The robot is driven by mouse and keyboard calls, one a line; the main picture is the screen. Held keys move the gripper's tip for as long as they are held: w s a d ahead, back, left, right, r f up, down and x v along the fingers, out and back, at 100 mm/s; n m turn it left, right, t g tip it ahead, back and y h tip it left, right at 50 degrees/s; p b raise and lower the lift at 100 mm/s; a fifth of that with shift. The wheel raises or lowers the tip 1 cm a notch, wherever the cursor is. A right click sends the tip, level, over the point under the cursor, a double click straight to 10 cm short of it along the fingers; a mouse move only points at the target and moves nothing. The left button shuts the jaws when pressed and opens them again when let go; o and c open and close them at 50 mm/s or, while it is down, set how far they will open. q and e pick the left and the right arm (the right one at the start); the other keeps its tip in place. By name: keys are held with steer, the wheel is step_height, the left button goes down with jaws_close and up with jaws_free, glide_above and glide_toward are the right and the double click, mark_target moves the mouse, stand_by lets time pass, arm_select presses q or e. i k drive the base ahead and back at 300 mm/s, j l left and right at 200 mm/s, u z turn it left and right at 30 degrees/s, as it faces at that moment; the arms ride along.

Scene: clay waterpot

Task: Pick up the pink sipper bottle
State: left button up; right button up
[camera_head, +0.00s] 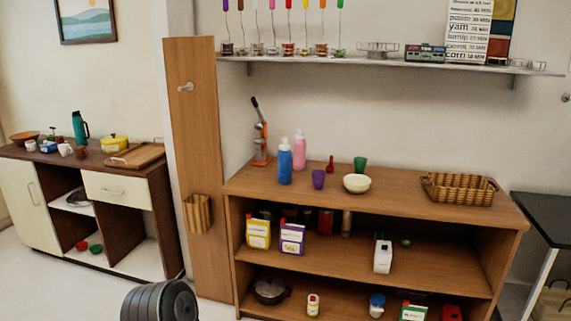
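The pink sipper bottle (299,151) stands upright on the top of the wooden shelf unit (400,208), toward its left half. A blue bottle (285,163) stands just in front of it and to its left, close beside it. Most of the pink bottle shows. Neither of my grippers is in the head view.
Near it on the top stand an orange juicer (261,145), a purple cup (318,179), a red item (330,165), a green cup (360,163), a cream bowl (357,183) and a wicker basket (457,190). A wall shelf (385,64) hangs above. The top's front strip is clear.

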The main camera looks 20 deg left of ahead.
mark_target(299, 144)
steer(key=i+j+z, duration=0.3)
steer(key=i, duration=0.25)
steer(key=i+j+z, duration=0.35)
steer(key=i, duration=0.2)
steer(key=i+j+z, duration=0.3)
steer(key=i, duration=0.25)
